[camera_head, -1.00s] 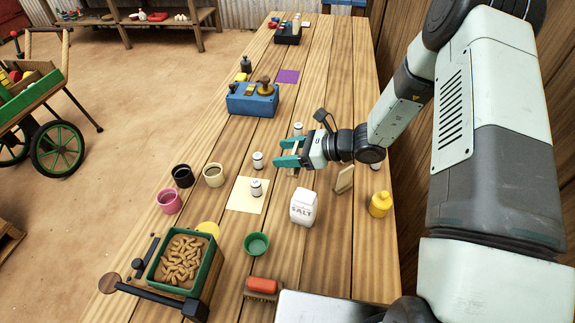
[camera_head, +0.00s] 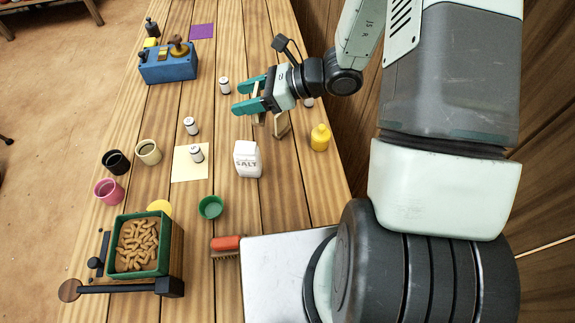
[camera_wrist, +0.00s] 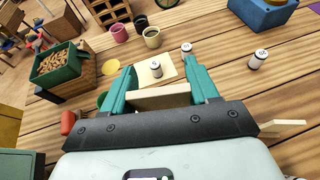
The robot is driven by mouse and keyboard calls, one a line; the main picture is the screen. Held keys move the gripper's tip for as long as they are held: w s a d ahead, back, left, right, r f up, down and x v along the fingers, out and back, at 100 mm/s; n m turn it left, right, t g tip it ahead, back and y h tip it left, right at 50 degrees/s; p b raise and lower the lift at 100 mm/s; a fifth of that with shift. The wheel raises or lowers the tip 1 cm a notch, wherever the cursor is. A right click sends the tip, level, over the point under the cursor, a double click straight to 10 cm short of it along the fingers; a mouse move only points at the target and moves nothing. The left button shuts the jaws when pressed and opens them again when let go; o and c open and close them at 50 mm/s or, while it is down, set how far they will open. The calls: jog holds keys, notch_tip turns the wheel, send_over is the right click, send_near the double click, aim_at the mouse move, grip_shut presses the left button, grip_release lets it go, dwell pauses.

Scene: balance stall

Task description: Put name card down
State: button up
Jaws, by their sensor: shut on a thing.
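My gripper (camera_head: 245,96) is shut on a pale wooden name card (camera_wrist: 158,98), which spans the gap between its two teal fingers in the wrist view. In the head view the card (camera_head: 259,119) shows only as a thin piece below the fingers. The gripper is above the plank table, behind the white salt bag. I cannot tell whether the card's lower edge touches the table. A second pale wooden piece (camera_head: 282,126) stands just right of the held card; it also shows at the right of the wrist view (camera_wrist: 283,128).
The salt bag (camera_head: 247,160) and yellow bottle (camera_head: 320,138) stand nearby. Small white canisters (camera_head: 224,86) stand to the left, one on a cream sheet (camera_head: 185,174). A green bowl (camera_head: 210,207), brush (camera_head: 226,246) and peanut box (camera_head: 140,246) are nearer. Bare planks lie between them.

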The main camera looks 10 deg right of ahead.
aim_at(258, 124)
jog(key=s+d+f, duration=0.1)
jog(key=d, duration=0.1)
jog(key=s+d+f+m+t, duration=0.1)
jog(key=s+d, duration=0.1)
jog(key=s+d+f+m+t, duration=0.1)
jog(key=s+d, duration=0.1)
jog(key=shift+f+h, duration=0.3)
jog(key=shift+h, duration=0.1)
notch_tip(258, 124, down, 11)
jog(key=shift+r, duration=0.1)
jog(key=o, duration=1.1)
jog(key=shift+c, duration=0.2)
